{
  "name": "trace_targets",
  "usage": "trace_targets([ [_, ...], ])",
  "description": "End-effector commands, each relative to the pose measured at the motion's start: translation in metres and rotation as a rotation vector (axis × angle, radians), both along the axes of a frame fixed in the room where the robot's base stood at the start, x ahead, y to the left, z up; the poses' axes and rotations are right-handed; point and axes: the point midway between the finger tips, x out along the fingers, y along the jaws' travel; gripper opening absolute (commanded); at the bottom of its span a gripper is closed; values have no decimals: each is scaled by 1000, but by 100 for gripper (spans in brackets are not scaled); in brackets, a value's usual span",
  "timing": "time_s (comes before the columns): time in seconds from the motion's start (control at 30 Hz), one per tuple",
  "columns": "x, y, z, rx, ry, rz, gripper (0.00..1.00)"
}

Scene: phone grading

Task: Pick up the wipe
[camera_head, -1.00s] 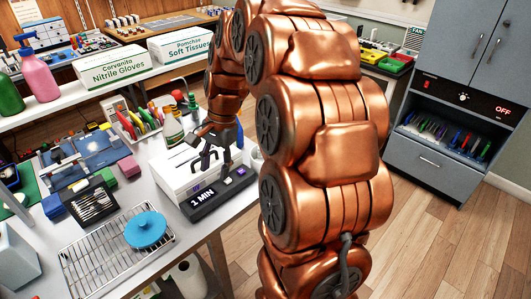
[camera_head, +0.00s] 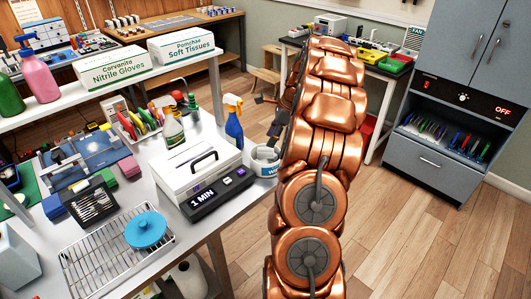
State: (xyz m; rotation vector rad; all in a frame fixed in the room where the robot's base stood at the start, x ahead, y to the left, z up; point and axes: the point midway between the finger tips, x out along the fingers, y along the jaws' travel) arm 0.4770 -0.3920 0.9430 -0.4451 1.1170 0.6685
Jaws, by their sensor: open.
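A white tub with a blue label (camera_head: 264,168), whose lettering starts with "W", stands at the right edge of the grey table. It looks round and open at the top, and my arm hides its right side. I cannot make out a separate wipe. My gripper (camera_head: 266,114) is above and slightly behind the tub in the picture, to the right of the blue spray bottle. Its dark fingers are spread and nothing shows between them. Part of the gripper is hidden behind my copper arm.
A wire rack (camera_head: 95,262) holds a blue round item (camera_head: 146,229). Open floor lies right of the table.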

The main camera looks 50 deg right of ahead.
Motion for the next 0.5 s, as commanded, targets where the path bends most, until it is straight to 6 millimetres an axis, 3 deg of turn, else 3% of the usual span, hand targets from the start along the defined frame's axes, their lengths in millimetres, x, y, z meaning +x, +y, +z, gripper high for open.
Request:
trace_targets([
  [0.37,7,9,-28,2,3,5,48],
  [0.5,12,14,-48,2,4,5,48],
])
